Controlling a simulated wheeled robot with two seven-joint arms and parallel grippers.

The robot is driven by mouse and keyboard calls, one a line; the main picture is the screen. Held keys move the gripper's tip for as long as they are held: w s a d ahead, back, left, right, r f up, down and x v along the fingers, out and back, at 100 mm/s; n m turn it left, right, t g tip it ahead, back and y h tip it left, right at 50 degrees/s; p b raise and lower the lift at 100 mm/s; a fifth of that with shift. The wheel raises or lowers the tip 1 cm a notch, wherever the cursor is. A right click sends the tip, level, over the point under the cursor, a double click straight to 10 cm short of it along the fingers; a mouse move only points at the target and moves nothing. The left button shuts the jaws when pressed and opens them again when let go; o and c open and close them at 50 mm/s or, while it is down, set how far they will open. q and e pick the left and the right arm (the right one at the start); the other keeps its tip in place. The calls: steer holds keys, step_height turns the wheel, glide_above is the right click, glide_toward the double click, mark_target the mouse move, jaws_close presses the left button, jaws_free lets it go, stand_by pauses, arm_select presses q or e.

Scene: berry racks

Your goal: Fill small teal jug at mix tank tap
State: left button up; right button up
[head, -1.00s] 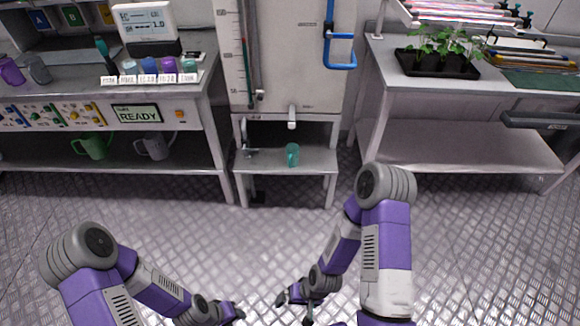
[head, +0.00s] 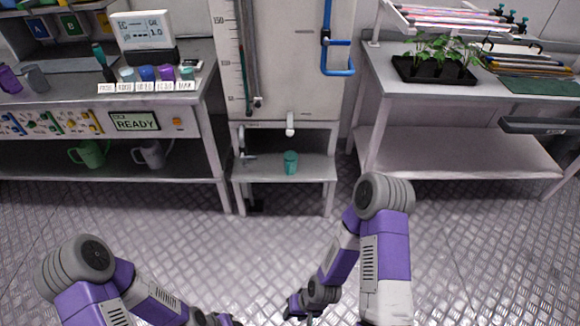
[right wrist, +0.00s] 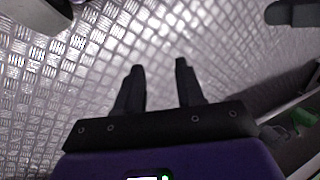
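The small teal jug (head: 290,165) stands upright on the low shelf (head: 262,171) under the mix tank (head: 290,70). The white tap (head: 290,125) on the tank's front is directly above the jug in the head view, with a gap between them. Whether the jug holds liquid cannot be seen. My right gripper (head: 297,310) is low in the head view, well in front of the shelf. In the right wrist view its two fingers (right wrist: 160,68) are apart with only floor between them. My left gripper (head: 228,320) is partly cut off at the bottom edge.
A left bench (head: 200,120) has a READY display, labelled cups and mugs on its lower shelf. A right table (head: 385,85) bears a seedling tray (head: 435,68). A small metal fitting (head: 245,156) is left of the jug. The floor before the tank is clear.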

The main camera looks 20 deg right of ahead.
jaws_close()
stand_by(1.1)
